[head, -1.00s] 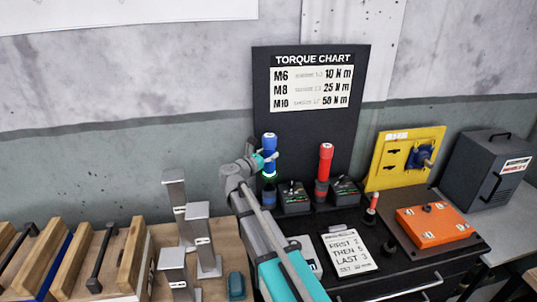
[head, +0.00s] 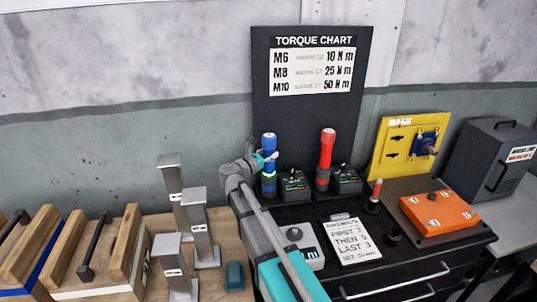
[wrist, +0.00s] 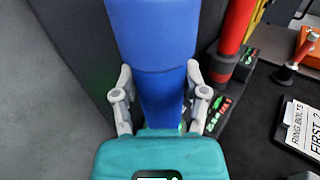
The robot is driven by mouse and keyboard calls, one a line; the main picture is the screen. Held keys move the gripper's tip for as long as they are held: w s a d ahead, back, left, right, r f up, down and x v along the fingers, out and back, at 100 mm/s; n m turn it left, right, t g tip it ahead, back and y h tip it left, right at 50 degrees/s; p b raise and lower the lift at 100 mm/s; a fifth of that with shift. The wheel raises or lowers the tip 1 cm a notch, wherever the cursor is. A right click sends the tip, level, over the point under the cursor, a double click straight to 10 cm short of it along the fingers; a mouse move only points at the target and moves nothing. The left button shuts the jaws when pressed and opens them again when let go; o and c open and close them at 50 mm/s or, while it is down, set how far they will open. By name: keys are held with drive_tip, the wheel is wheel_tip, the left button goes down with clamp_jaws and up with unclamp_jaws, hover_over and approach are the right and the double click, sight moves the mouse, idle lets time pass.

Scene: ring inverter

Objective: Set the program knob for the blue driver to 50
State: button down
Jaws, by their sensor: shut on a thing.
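The blue driver (head: 269,143) stands upright on the black bench, left of a small dark box with a lit display (head: 295,186). My gripper (head: 264,158) is shut on it. The wrist view shows the blue body (wrist: 155,70) between the two grey fingers; its lower end is hidden by my teal gripper housing. A grey meter-like unit with a dark round knob (head: 294,234) and a display reading "m" lies in front, partly hidden by my arm. I cannot tell what value the knob shows.
A red driver (head: 327,150) stands to the right with its own box (head: 347,180). Metal posts (head: 195,225) stand left of my arm.

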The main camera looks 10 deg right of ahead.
drive_tip(key=shift+f, duration=0.15)
idle(0.8)
drive_tip(key=shift+c, duration=0.2)
unclamp_jaws()
wheel_tip(320, 180, up, 17)
drive_tip(key=p, duration=1.6)
drive_tip(key=shift+p, duration=0.3)
idle(0.4)
